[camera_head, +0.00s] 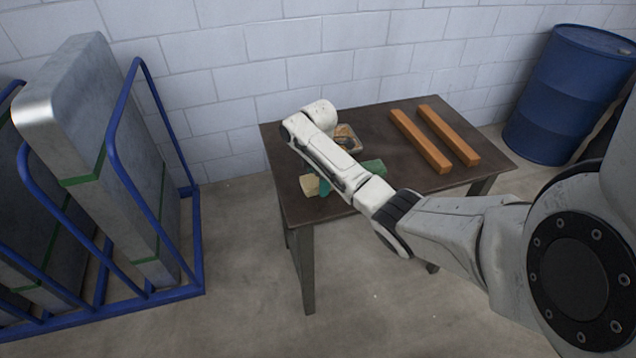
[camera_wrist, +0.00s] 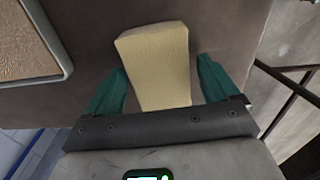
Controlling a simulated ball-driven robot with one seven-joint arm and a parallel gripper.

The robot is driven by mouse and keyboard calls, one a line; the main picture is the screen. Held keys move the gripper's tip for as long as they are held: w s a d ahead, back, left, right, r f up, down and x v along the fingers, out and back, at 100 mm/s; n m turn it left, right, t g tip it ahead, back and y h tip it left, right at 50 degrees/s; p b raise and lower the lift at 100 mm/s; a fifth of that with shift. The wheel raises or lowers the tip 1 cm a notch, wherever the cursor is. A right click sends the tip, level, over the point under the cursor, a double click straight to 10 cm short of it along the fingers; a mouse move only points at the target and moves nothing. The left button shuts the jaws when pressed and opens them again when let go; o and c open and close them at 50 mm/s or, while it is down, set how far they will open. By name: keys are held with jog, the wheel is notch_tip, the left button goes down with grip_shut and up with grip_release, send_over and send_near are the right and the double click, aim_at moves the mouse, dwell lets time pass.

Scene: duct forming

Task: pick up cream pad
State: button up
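The cream pad (camera_wrist: 157,62) is a pale block on the dark table, in the middle of the wrist view. In the head view only one end of the cream pad (camera_head: 310,186) shows, near the table's front left; my arm hides the rest. My gripper (camera_wrist: 160,70) is open, with its teal fingers on either side of the pad.
The brown table (camera_head: 386,121) also holds two orange bars (camera_head: 435,138) at right and a metal-rimmed tray (camera_head: 345,136), partly behind my arm. A blue rack (camera_head: 200,245) with metal duct pieces stands left. A blue barrel (camera_head: 566,95) stands right. A block wall is behind.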

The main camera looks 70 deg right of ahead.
jog(key=c, duration=0.9)
jog(key=shift+r, duration=0.15)
jog(key=shift+w+r, duration=0.1)
jog(key=shift+r, duration=0.15)
notch_tip(320, 180, up, 2)
jog(key=shift+r+b, duration=0.2)
jog(key=shift+b, duration=0.15)
jog(key=s+a+r+p, duration=0.2)
jog(key=s+r+p, duration=0.3)
jog(key=s, duration=0.1)
jog(key=s+a+r+p, duration=0.3)
jog(key=s+r+p, duration=0.2)
jog(key=s, duration=0.2)
jog(key=shift+a, duration=0.3)
jog(key=shift+f, duration=0.1)
